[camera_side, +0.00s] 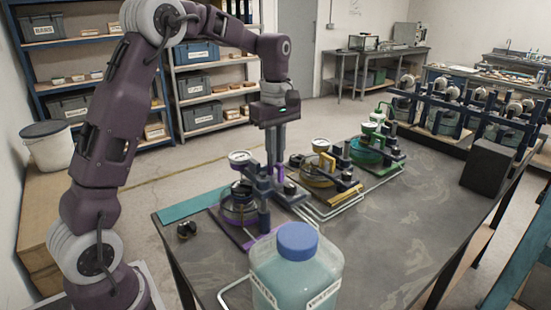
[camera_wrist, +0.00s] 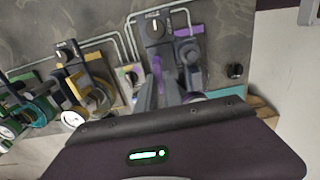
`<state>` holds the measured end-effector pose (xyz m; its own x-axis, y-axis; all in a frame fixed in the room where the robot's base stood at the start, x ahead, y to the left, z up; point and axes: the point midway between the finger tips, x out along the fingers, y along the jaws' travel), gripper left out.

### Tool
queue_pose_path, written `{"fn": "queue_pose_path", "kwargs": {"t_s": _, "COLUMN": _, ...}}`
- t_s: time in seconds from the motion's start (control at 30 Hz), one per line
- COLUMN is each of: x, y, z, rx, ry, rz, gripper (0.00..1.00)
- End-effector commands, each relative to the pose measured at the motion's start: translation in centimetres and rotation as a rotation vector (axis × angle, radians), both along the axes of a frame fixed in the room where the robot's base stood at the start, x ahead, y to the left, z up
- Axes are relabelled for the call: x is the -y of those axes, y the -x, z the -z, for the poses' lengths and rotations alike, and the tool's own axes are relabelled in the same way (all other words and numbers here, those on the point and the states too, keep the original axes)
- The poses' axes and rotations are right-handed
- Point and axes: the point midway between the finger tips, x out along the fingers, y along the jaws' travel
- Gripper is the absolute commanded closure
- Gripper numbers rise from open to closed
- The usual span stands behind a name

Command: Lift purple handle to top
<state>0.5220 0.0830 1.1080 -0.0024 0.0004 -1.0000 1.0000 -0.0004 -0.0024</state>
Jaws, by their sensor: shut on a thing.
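The purple lever frame (camera_side: 263,200) stands on the near left part of the table, with a purple base plate, dark posts and a dial gauge (camera_side: 240,157). My gripper (camera_side: 279,176) points straight down beside its posts, shut on the purple handle (camera_side: 279,173). Only a small purple patch of the handle shows between the fingers. In the wrist view, the fingers (camera_wrist: 162,88) reach up toward the purple frame, with a purple part (camera_wrist: 157,68) showing between them. The gripper body hides much of the frame's lower part there.
A yellow lever frame (camera_side: 325,180) and a green one (camera_side: 375,148) stand in a row behind to the right. A jug with a blue cap (camera_side: 297,270) stands at the front. A dark box (camera_side: 486,165) is on the far right. The table's right middle is clear.

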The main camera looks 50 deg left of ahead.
Motion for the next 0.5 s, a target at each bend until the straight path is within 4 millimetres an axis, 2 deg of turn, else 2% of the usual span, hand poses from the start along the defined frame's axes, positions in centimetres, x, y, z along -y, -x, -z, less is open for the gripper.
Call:
{"fn": "queue_pose_path", "kwargs": {"t_s": 0.07, "x": 0.00, "y": -0.15, "z": -0.32, "rx": 0.010, "ry": -0.001, "rz": 0.000, "gripper": 1.00}}
{"fn": "queue_pose_path", "kwargs": {"t_s": 0.1, "x": 0.01, "y": -0.15, "z": -0.33, "rx": 0.010, "ry": -0.001, "rz": 0.000, "gripper": 0.87}}
{"fn": "queue_pose_path", "kwargs": {"t_s": 0.2, "x": 0.01, "y": -0.13, "z": -0.26, "rx": 0.008, "ry": 0.000, "rz": 0.000, "gripper": 0.68}}
{"fn": "queue_pose_path", "kwargs": {"t_s": 0.5, "x": 0.00, "y": -0.08, "z": -0.22, "rx": 0.005, "ry": 0.000, "rz": 0.000, "gripper": 0.67}}
